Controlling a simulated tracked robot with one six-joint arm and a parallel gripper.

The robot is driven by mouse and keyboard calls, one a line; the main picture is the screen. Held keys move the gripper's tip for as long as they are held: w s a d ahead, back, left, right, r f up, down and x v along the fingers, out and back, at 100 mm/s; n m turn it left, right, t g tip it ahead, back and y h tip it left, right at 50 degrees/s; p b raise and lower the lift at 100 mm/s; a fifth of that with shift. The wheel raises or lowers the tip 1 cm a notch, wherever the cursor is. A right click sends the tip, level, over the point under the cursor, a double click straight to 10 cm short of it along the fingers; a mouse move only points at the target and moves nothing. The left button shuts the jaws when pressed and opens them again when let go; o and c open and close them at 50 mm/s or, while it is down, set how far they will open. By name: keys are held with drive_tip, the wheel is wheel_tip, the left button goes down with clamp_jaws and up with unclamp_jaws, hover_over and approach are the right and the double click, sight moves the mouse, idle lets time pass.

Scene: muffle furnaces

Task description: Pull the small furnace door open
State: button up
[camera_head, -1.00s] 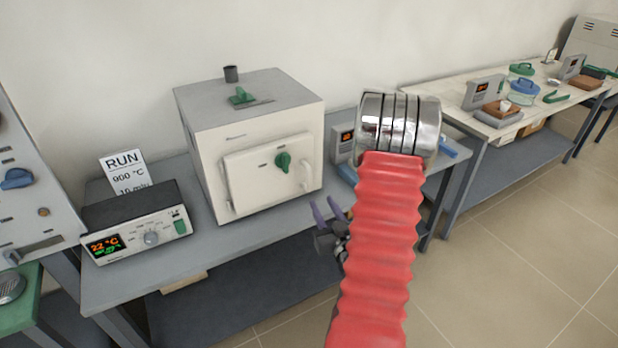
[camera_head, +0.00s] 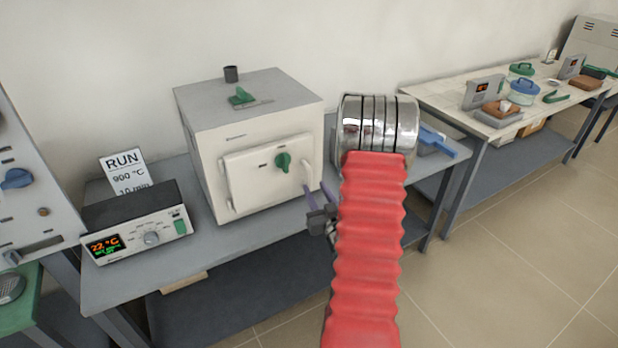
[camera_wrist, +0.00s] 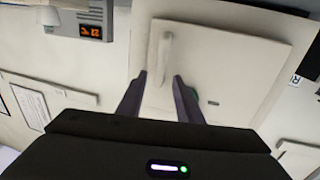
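The small furnace (camera_head: 208,150) is a cream box on the grey bench. Its door (camera_head: 250,185) looks shut and carries a green knob (camera_head: 282,161) and a pale upright handle (camera_head: 307,174) at the right side. My gripper (camera_head: 315,187) is just in front of and slightly below the handle, with its purple-grey fingers pointing at the door. In the wrist view my gripper (camera_wrist: 160,77) is open, and the handle (camera_wrist: 164,52) lies between the lines of the two fingers, mostly beyond their tips. I cannot tell whether either finger touches the handle or door.
A controller (camera_head: 140,222) showing 22 °C stands left of the furnace, with a RUN card (camera_head: 124,172) behind it. A blue object (camera_head: 438,142) lies at the bench's right end. A second table (camera_head: 440,97) with jars and scales stands to the right. The floor in front is clear.

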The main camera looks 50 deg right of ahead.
sight(310, 178)
drive_tip(key=x, duration=0.7)
drive_tip(key=shift+w, duration=0.15)
drive_tip(key=shift+c, duration=0.4)
clamp_jaws()
